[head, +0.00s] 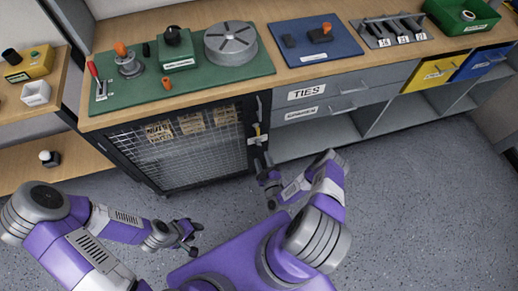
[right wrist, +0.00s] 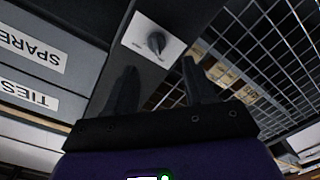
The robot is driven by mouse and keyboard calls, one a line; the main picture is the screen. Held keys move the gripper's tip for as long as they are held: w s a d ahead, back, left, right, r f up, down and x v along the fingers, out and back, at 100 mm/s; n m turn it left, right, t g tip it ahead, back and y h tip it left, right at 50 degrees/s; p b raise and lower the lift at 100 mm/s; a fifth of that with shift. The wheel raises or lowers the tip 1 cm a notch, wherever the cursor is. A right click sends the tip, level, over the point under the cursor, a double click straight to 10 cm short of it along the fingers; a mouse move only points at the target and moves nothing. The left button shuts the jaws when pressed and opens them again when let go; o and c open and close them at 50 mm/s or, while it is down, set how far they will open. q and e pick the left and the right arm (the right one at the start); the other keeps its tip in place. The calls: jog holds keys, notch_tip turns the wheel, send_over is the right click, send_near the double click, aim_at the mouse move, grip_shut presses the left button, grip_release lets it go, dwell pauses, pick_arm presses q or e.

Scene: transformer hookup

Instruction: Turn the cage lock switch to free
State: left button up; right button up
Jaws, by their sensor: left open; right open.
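The cage lock switch is a dark knob (right wrist: 156,43) on a white plate with small labels, in the right wrist view. The labels are too small to read, and I cannot tell which one the knob points to. The plate is on the dark frame post beside the mesh cage door (head: 185,150). In the head view the plate (head: 258,139) is small, above my right gripper (head: 266,173). In the right wrist view the right gripper's open fingers (right wrist: 160,70) point toward the knob, apart from it and empty. My left gripper (head: 190,238) is open and empty over the floor.
A drawer labelled TIES (head: 314,92) and another below it are right of the post. A green mat (head: 215,88) with parts lies on the bench above the cage. A wooden shelf (head: 40,110) stands at left. The floor before the cage is clear.

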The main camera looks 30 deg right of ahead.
aim_at(258, 145)
jog(key=b+x, duration=0.2)
jog(key=x, duration=0.5)
jog(key=shift+w+d+r, duration=0.1)
jog(key=shift+w+d, duration=0.05)
jog(key=shift+d, duration=0.05)
jog(key=shift+c, duration=0.3)
jog(key=c, duration=1)
